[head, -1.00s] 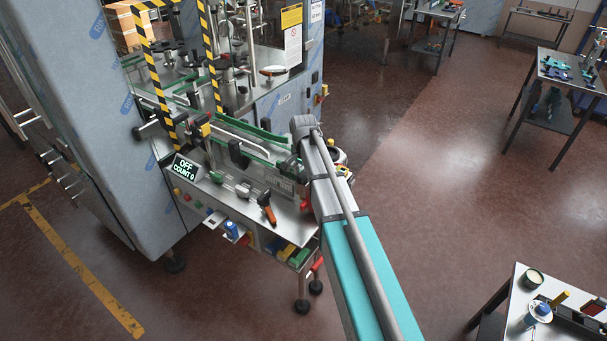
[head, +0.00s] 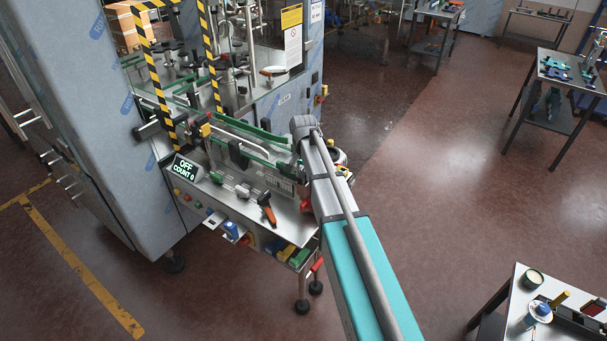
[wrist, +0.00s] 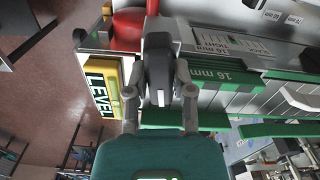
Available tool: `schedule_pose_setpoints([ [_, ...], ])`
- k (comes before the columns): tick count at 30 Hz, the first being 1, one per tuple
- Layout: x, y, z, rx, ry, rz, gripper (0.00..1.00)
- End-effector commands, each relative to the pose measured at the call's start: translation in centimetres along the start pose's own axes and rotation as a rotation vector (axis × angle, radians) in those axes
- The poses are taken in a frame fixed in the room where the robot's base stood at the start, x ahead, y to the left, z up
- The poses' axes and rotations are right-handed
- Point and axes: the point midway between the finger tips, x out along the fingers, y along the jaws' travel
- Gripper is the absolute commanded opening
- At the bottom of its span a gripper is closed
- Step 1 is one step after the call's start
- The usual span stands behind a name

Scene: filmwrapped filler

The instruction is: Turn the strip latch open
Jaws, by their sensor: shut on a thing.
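In the wrist view my gripper (wrist: 160,92) has its two grey fingers on either side of a dark grey upright piece (wrist: 157,62), and it is shut on it. This piece looks like the strip latch; its far end is partly hidden by the grey block it sits against. In the head view my arm reaches to the right end of the machine's front rails, and its wrist hides most of the gripper and the latch.
The machine's control shelf (head: 235,190) carries an orange-handled tool (head: 267,208). Open floor lies right.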

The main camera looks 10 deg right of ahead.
Motion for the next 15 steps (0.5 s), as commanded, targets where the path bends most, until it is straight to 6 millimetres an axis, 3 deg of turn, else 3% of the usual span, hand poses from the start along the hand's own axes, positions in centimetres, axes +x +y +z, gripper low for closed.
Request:
schedule_pose_setpoints([
  [15, 0.00, -0.05, -0.03, -0.458, 0.000, -0.001, 0.00],
])
